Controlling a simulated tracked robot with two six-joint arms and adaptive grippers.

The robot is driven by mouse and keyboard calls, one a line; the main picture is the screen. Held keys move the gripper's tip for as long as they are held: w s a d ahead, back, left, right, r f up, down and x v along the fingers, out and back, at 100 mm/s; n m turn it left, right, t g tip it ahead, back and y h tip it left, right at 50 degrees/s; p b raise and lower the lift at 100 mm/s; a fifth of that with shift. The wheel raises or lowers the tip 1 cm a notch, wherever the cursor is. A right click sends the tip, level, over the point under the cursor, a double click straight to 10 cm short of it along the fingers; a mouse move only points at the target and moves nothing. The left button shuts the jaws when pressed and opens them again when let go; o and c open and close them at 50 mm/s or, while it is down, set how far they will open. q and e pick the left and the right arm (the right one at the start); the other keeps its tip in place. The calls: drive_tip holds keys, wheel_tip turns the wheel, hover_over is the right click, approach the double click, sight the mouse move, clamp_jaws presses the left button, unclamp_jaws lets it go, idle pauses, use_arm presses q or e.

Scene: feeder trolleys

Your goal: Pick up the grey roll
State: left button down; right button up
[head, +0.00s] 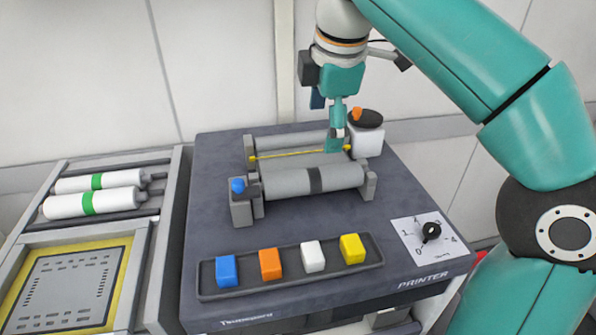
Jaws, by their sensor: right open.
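A grey roll (290,183) with a dark band lies across two grey holders on the dark printer top. A second grey roller (285,141) lies behind it, with a thin yellow rod between them. My right gripper (335,144) points down just behind the right part of the banded grey roll, near the yellow rod's right end. It is open, and I see nothing held in it. Its fingers overlap in this view, so their exact gap is hidden. My left gripper is not in view.
A blue-topped post (239,203) stands at the roll's left end, a white container with dark lid (366,134) at the back right. A tray (290,285) of coloured blocks and a dial (431,232) are in front. White rolls (95,203) lie on the left trolley.

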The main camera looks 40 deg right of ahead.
sight(311, 173)
drive_tip(key=b+x, duration=0.2)
drive_tip(key=x, duration=0.8)
drive_tip(key=shift+w+f, duration=0.2)
drive_tip(key=shift+f, duration=0.1)
drive_tip(key=shift+w+d+f, duration=0.1)
drive_tip(key=shift+w+f, duration=0.05)
drive_tip(key=shift+f, duration=0.5)
drive_tip(key=x, duration=0.4)
drive_tip(key=shift+w+f, duration=0.2)
drive_tip(key=shift+w, duration=0.1)
drive_tip(key=shift+r, duration=0.1)
drive_tip(key=c, duration=1.4)
